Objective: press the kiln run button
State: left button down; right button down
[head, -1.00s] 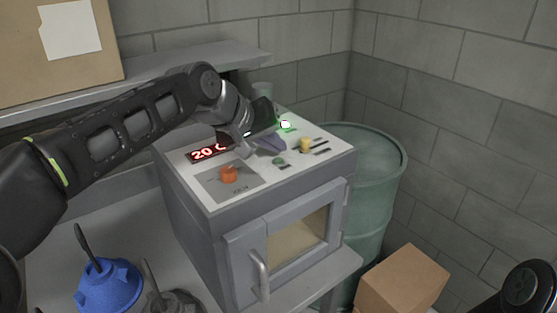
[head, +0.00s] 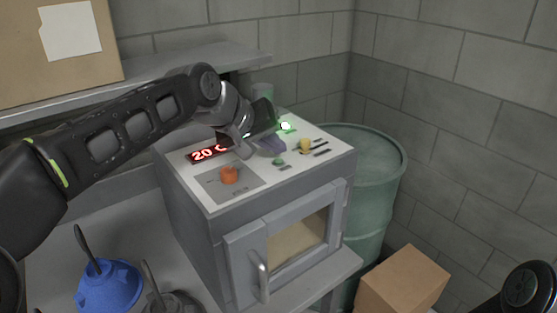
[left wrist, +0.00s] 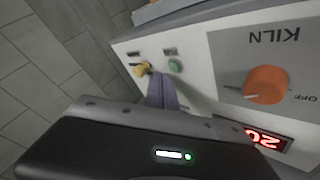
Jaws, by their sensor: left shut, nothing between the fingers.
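The kiln (head: 196,240) is a grey box with a white top panel. A small green button (head: 279,161) sits on the panel behind its front edge; it also shows in the left wrist view (left wrist: 175,65). Which control is labelled run cannot be read. My left gripper (head: 274,146) is shut and empty, its purple-grey fingertips low over the panel just behind the green button. In the left wrist view, the fingers (left wrist: 163,94) point toward the panel between the green button and a yellow knob (left wrist: 142,69). Contact with the panel cannot be told. My right gripper is out of view.
A green drum (head: 376,190) stands right of the kiln, with a cardboard box (head: 403,281) in front. A shelf (head: 150,75) runs behind my left arm.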

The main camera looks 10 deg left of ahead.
pick_arm(q)
jog(key=shift+f, duration=0.1)
dwell(0.6)
jog(key=shift+f+b, duration=0.3)
jog(key=shift+b, duration=0.05)
jog(key=shift+f+b, duration=0.4)
jog(key=shift+f, duration=0.05)
dwell(0.5)
jog(key=shift+r, duration=0.1)
jog(key=shift+r+p, duration=0.7)
jog(key=shift+r, duration=0.05)
jog(key=shift+r, duration=0.1)
jog(key=shift+r+p, duration=2.1)
jog(key=shift+r, duration=0.3)
